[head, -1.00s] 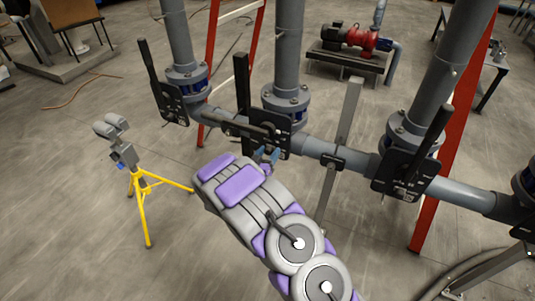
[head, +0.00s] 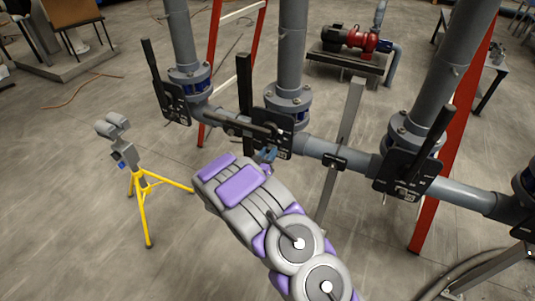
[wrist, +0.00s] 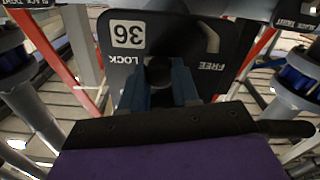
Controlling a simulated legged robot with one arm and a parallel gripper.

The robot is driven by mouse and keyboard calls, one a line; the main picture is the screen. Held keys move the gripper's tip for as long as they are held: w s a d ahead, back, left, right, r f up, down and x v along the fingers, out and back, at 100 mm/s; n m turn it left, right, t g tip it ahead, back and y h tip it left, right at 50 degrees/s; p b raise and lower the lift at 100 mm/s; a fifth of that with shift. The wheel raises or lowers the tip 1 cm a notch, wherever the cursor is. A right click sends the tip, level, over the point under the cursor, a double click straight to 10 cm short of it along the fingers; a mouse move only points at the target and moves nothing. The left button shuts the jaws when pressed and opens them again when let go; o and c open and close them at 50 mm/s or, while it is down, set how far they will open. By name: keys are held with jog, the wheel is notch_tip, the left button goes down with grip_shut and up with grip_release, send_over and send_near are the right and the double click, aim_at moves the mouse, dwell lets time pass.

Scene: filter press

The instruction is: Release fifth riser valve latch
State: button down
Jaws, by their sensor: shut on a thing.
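In the wrist view the plate (wrist: 183,50) appears upside down, marked 36, LOCK and FREE. A dark round latch knob (wrist: 158,72) sits between the two words, nearer LOCK. In the head view my gripper (head: 266,155) is small and partly hidden by my arm.
Neighbouring valve plates stand left (head: 175,103) and right (head: 405,172), with levers upright or leaning. A grey horizontal pipe (head: 460,195) runs among them. Red ladder-like frames (head: 440,190) and a grey post (head: 345,130) stand nearby. A yellow tripod (head: 142,190) stands left on open floor.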

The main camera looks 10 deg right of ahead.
jog(key=shift+w+a+r+p, duration=0.15)
jog(key=shift+w+a+p, duration=0.5)
jog(key=shift+w+a, duration=0.45)
jog(key=shift+s+a, duration=0.1)
jog(key=shift+s, duration=0.1)
jog(key=c, duration=1.2)
grip_release()
jog(key=o, duration=0.4)
jog(key=shift+w+a, duration=0.1)
jog(key=shift+w, duration=0.15)
jog(key=shift+s, duration=0.1)
